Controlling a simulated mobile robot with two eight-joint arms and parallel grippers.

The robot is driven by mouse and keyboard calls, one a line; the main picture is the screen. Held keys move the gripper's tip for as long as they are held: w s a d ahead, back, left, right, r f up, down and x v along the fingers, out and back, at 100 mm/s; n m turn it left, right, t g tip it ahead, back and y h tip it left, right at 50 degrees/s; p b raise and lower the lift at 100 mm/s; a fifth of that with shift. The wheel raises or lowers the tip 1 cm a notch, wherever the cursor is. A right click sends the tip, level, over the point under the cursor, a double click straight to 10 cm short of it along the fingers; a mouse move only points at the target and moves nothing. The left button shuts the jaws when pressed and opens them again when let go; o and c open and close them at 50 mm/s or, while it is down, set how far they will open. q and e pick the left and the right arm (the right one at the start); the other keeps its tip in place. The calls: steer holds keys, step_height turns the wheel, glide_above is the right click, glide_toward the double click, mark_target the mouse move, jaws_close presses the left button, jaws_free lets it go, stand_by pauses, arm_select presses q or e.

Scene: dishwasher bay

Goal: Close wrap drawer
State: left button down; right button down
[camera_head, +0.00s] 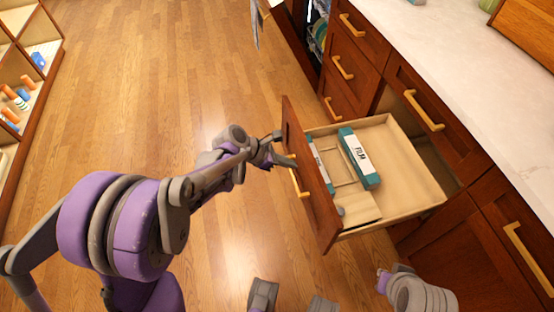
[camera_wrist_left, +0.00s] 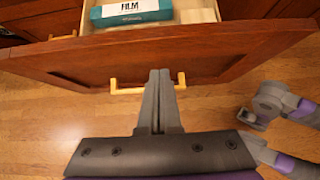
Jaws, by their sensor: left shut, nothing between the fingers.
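The wrap drawer (camera_head: 408,175) stands pulled out of the cabinet, with its pale wooden inside showing. Its red-brown front (camera_head: 322,205) carries a gold handle (camera_head: 299,186); the left wrist view shows the handle (camera_wrist_left: 125,90) too. A teal and white FILM box (camera_head: 359,158) lies inside, with another box partly hidden behind the front. My left gripper (camera_head: 288,162) is shut and empty at the drawer front, close to the far end of the handle. In the left wrist view its fingertips (camera_wrist_left: 160,75) overlap the handle; contact is unclear.
Closed drawers with gold handles (camera_head: 422,111) flank the open one, under a pale countertop (camera_head: 455,60). A shelf unit (camera_head: 38,75) with small items stands at the far left. Wooden floor (camera_head: 170,70) is clear between. Parts of my own arms show at the bottom.

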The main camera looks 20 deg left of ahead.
mark_target(309, 163)
arm_select(q)
steer(key=shift+w+d+r, duration=0.1)
steer(key=shift+w+d, duration=0.4)
steer(key=shift+d, duration=0.25)
steer(key=shift+w+d+r, duration=0.1)
steer(key=shift+w+d, duration=0.4)
steer(key=shift+d, duration=0.2)
arm_select(e)
steer(key=shift+f, duration=0.1)
